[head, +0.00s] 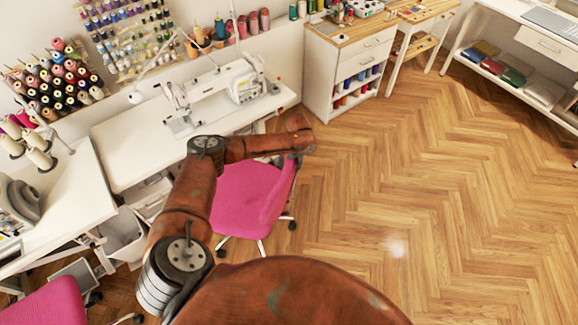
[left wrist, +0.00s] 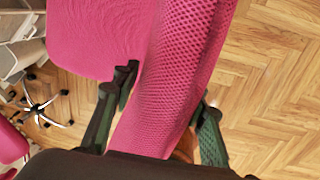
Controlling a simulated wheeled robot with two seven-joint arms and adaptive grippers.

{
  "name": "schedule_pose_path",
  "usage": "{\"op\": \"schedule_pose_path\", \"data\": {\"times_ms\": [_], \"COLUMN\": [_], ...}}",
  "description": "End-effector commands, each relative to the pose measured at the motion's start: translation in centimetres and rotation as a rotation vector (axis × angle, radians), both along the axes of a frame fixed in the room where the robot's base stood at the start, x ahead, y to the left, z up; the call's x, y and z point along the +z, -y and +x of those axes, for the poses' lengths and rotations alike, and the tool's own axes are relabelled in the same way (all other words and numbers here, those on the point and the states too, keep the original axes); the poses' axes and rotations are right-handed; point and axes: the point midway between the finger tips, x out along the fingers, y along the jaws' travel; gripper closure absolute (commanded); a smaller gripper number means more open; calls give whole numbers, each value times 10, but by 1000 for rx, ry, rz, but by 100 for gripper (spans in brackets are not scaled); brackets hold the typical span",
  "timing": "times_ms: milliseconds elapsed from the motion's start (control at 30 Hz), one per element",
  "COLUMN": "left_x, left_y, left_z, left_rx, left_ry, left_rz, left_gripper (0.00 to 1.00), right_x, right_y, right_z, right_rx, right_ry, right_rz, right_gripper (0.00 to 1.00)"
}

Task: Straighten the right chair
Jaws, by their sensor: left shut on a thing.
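The right chair (head: 240,200) is pink with a pale star base on dark casters. It stands at the front of the white sewing table, its backrest on the right side, turned sideways to the table. My left gripper (head: 297,158) is at the top of that backrest, partly hidden by my arm. In the left wrist view, its two dark fingers (left wrist: 165,88) lie on either side of the mesh backrest (left wrist: 182,70), shut on it. The pink seat (left wrist: 98,35) shows to the left. My right gripper is not in view.
Another pink chair (head: 48,302) is at the lower left. The white table (head: 120,155) carries a sewing machine (head: 240,80). A white cabinet (head: 345,60) with a wooden top stands behind the held chair. The wooden floor (head: 440,190) to the right is clear.

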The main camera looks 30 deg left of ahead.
Motion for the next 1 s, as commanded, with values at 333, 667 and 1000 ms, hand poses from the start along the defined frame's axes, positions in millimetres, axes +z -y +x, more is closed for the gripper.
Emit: {"op": "schedule_pose_path", "data": {"times_ms": [333, 667, 1000], "left_x": [1, 6, 6], "left_y": [-1, 7, 10], "left_z": [-3, -40, -107], "left_rx": [-6, -145, -408], "left_ry": [-2, -5, -5], "left_rz": [3, 2, 2], "left_gripper": [100, 100, 100], "right_x": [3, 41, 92], "right_y": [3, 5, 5], "right_z": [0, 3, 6], "right_rx": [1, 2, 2], "right_ry": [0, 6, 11], "right_rz": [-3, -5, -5], "right_gripper": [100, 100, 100]}}
